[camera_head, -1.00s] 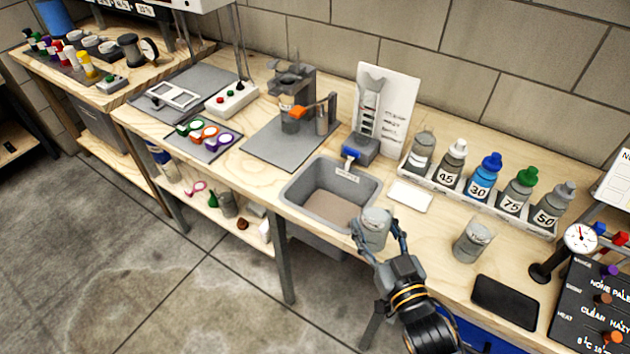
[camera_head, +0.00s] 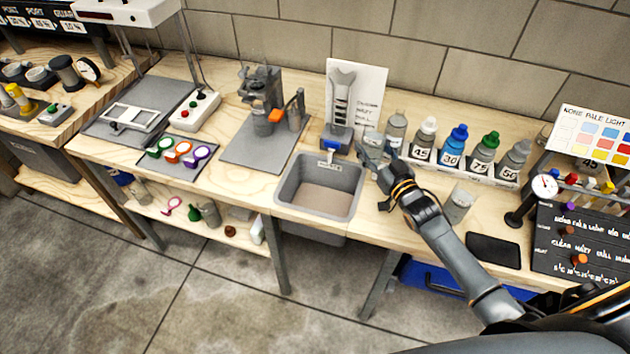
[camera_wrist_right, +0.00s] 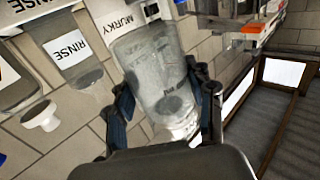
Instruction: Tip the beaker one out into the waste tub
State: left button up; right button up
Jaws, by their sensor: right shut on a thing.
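My right gripper (camera_head: 377,166) is shut on a clear grey beaker (camera_head: 371,142), by the back right of the waste tub. The right wrist view shows the beaker (camera_wrist_right: 158,72) between the fingers (camera_wrist_right: 163,108), with small print on its wall. Its tilt and how much it holds are hard to tell. The waste tub (camera_head: 283,190) is a grey open basin set in the bench, with a label on its back rim and a brownish floor. A second clear beaker (camera_head: 459,206) stands on the bench to the right. My left gripper is not in view.
A rack (camera_head: 455,168) of labelled bottles stands behind and right of the gripper. A white card with a wrench-shaped holder (camera_head: 341,95) stands behind the tub. A black pad (camera_head: 493,251) and a gauge (camera_head: 543,187) are on the right. A stand on a grey mat (camera_head: 240,150) is left.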

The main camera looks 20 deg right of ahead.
aim_at(360, 162)
jog(key=shift+d+r, duration=0.1)
dwell(0.3)
jog(key=shift+a+n, duration=0.25)
jog(key=shift+n, duration=0.15)
jog(key=shift+a+f+n+g, duration=0.3)
jog(key=shift+f+n, duration=0.2)
jog(key=shift+n, duration=0.4)
jog(key=shift+w+a+f+n+g+h+b, duration=0.15)
jog(key=shift+a+f+n, duration=0.3)
jog(key=shift+n, duration=0.45)
jog(key=shift+w+a+f+n+g+h+b, duration=0.2)
jog(key=shift+a+n, duration=0.3)
jog(key=shift+n, duration=0.4)
jog(key=shift+s+a+f, duration=0.15)
jog(key=shift+f, duration=0.05)
jog(key=shift+f+n+g+h, duration=0.2)
jog(key=shift+n+g+h, duration=0.15)
jog(key=shift+n, duration=0.55)
jog(key=shift+f+n+h+b, duration=0.3)
jog(key=shift+f+n+b, duration=0.4)
jog(key=shift+f+b, duration=0.25)
jog(key=shift+f+n+g+h, duration=0.2)
jog(key=shift+f+n+h, duration=0.05)
jog(key=shift+n, duration=0.45)
jog(key=shift+f+n+g+h, duration=0.2)
jog(key=shift+f+n+h, duration=0.05)
jog(key=shift+n, duration=0.45)
dwell(0.7)
